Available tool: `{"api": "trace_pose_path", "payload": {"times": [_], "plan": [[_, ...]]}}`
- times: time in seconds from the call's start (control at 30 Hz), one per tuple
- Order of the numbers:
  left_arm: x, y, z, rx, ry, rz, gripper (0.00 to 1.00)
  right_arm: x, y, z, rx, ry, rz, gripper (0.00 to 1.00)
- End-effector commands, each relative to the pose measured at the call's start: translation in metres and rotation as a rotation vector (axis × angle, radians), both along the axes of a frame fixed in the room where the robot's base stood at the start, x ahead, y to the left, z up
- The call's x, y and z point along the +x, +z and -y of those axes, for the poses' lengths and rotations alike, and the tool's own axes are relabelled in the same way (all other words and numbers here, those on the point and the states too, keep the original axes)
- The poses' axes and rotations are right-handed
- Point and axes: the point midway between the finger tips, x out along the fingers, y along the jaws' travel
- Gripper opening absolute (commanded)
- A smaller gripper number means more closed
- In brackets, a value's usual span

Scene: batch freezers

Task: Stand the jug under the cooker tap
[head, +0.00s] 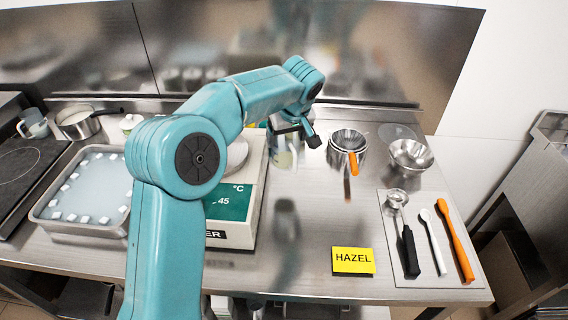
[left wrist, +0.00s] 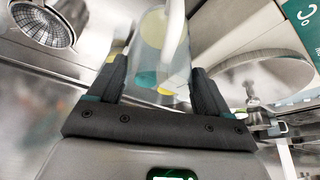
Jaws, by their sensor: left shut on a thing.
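The cooker (head: 243,208) is a white box with a green panel, partly hidden by my left arm. Its metal tap (left wrist: 256,108) shows right of the jug in the left wrist view, apart from it. Whether the jug touches the counter is unclear. My right gripper is not in view.
A sieve with an orange handle (head: 348,141) and a steel bowl (head: 410,155) stand right of the jug. A mat (head: 441,273) with utensils and a yellow HAZEL card (head: 352,260) lie at front right. A tray (head: 50,228) of white cubes is left. The counter's front middle is clear.

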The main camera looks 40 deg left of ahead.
Motion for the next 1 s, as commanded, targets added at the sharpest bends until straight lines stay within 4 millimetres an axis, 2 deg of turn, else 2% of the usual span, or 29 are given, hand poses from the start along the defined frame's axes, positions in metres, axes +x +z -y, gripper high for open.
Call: {"api": "trace_pose_path", "payload": {"times": [0.03,0.1,0.33,0.53,1.0], "plan": [[-0.001,-0.015,0.0,-0.001,-0.001,-0.005,0.31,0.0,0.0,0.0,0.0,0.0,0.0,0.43],[0.0,-0.03,-0.001,0.0,0.0,-0.005,0.31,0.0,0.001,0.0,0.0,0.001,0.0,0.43],[0.002,-0.056,-0.001,0.001,0.0,-0.002,0.31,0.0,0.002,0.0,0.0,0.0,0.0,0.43],[0.003,-0.088,-0.001,0.0,0.0,-0.003,0.31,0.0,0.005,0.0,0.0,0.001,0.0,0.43],[0.003,-0.098,-0.001,0.001,0.0,0.001,0.31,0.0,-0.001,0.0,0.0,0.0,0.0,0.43]]}}
